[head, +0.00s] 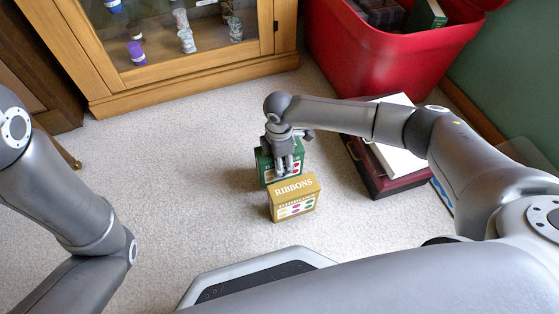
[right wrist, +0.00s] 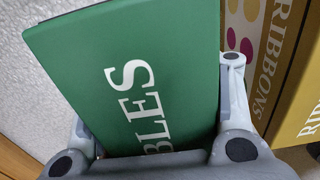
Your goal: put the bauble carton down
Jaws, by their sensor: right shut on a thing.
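The green bauble carton (head: 264,170) stands upright on or just above the carpet in the head view; I cannot tell if its base touches. It fills the middle of the right wrist view (right wrist: 130,75), with the white letters "BLES" showing. My right gripper (head: 284,163) comes down on it from above and is shut on it, one finger on each side. The gripper hides part of its top, and the ribbons carton hides part of its front. My left arm shows at the left, but its gripper is out of view.
A mustard ribbons carton (head: 293,198) stands right in front of the green one. A dark red case (head: 393,184) with a white item (head: 400,157) on top lies to the right. A red tub (head: 375,60) and a glass-fronted cabinet (head: 190,82) stand behind. Carpet (head: 180,170) is clear to the left.

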